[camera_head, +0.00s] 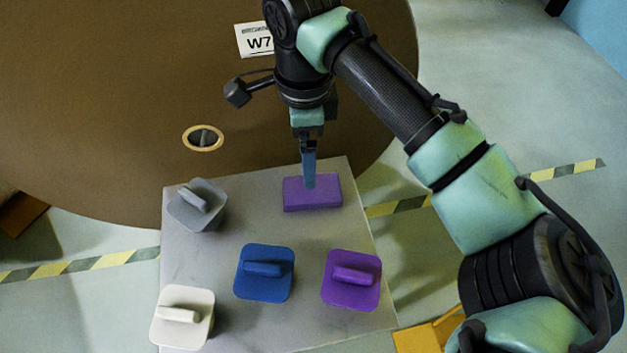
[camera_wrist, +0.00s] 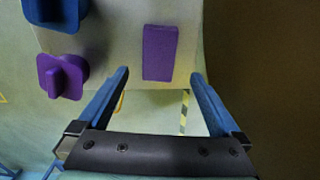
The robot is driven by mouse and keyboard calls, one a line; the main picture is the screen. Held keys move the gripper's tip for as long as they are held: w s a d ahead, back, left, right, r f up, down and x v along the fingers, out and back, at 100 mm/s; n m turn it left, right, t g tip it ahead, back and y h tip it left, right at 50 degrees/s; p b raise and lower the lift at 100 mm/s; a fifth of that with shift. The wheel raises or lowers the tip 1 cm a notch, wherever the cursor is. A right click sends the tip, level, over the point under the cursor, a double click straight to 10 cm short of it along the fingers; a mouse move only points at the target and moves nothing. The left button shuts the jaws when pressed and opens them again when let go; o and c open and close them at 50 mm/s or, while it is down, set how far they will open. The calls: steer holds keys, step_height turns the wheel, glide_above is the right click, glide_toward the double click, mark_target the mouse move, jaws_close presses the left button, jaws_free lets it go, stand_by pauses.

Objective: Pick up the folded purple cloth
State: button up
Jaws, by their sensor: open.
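The folded purple cloth (camera_head: 327,195) is a flat rectangular block on the far edge area of the grey slab (camera_head: 220,260). It also shows in the wrist view (camera_wrist: 160,48), upright in the picture. My gripper (camera_head: 309,184) points down over the cloth, its blue fingers overlapping it in the head view. In the wrist view my gripper (camera_wrist: 160,74) is open and empty, with one finger on each side of the cloth's line and the cloth ahead of the tips. I cannot tell the exact height left between tips and cloth.
A purple handled block (camera_head: 351,292), a blue one (camera_head: 264,285), a white one (camera_head: 180,330) and a grey one (camera_head: 187,212) stand on the slab. The large brown roll (camera_head: 100,120) rises close behind the slab. Bare slab lies between cloth and blocks.

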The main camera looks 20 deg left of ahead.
step_height(320, 180, down, 6)
steer(key=shift+r+b, duration=0.15)
steer(key=shift+b, duration=0.6)
steer(key=f, duration=0.1)
steer(key=f+b, duration=0.1)
steer(key=f, duration=0.1)
steer(key=f+b, duration=0.1)
steer(key=f, duration=0.1)
steer(key=shift+s+a, duration=0.15)
steer(key=shift+s, duration=0.1)
steer(key=shift+c, duration=0.3)
steer(key=c, duration=1.1)
step_height(320, 180, up, 10)
steer(key=p, duration=0.3)
steer(key=shift+r, duration=0.1)
